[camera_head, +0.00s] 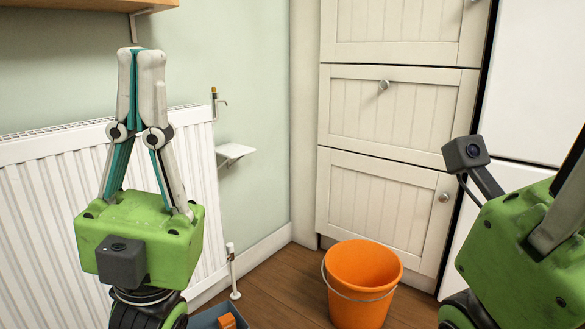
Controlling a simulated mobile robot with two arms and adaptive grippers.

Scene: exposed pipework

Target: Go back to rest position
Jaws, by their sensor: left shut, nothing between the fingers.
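My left gripper (141,56) is raised upright in front of the white radiator. Its two grey fingers with teal inner faces meet at the tips, shut with nothing between them. My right gripper (522,245) shows only in part at the right edge, as a green body with a dark camera on a stalk. Its fingertips are outside the picture, so I cannot tell if it is open or shut.
A white radiator (45,205) stands along the left wall, with a valve pipe (232,270). An orange bucket (362,280) stands on the wooden floor before white drawers (395,110). A blue tray (207,320) holds something orange. A small shelf (235,151) juts from the wall.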

